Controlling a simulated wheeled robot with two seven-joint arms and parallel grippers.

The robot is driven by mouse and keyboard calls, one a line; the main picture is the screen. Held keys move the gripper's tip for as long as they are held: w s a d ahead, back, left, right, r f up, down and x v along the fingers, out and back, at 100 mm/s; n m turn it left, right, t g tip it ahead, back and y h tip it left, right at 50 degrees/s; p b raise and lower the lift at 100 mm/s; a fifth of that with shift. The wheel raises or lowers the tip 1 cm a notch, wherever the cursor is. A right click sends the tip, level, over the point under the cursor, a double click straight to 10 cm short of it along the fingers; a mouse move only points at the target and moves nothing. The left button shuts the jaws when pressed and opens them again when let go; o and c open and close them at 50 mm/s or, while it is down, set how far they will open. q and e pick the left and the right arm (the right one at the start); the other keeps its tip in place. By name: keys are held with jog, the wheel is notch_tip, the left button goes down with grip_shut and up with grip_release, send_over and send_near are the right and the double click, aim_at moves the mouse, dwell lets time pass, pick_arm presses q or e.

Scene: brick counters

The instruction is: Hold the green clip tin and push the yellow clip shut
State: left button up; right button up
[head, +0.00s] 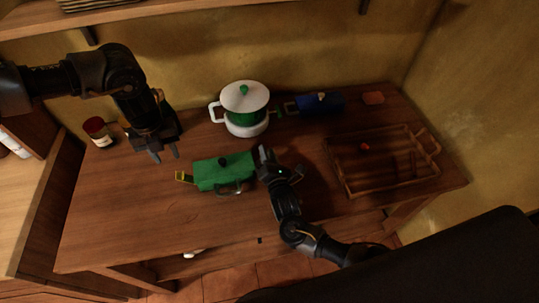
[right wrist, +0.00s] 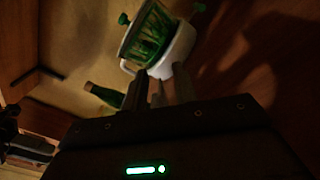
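My left gripper (head: 166,156) hangs above the table, up and left of the tin, fingers apart and empty. The tin is not discernible in the right wrist view.
A white and green pot (head: 245,120) stands behind the tin; it also shows in the right wrist view (right wrist: 167,45). A blue object (head: 320,104) lies right of it. A wooden tray (head: 345,184) is at right, a red jar (head: 98,131) at left. The front left is clear.

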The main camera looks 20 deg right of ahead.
grip_shut()
pick_arm(q)
jog(key=shift+c, duration=1)
jog(key=shift+a+f+n, duration=0.4)
jog(key=shift+a+n, duration=0.1)
jog(key=shift+n, duration=0.5)
jog(key=c, duration=0.5)
jog(key=shift+a+f+n, duration=0.35)
jog(key=shift+a+n, duration=0.3)
jog(key=shift+n, duration=0.55)
grip_shut()
jog(key=shift+f, duration=4.1)
jog(key=shift+d, duration=0.15)
jog(key=shift+s+d, duration=0.15)
jog(key=shift+d, duration=2.15)
pick_arm(e)
jog(key=shift+a, duration=0.1)
pick_arm(q)
notch_tip(320, 180, up, 8)
jog(key=a, duration=0.1)
jog(key=shift+a, duration=0.2)
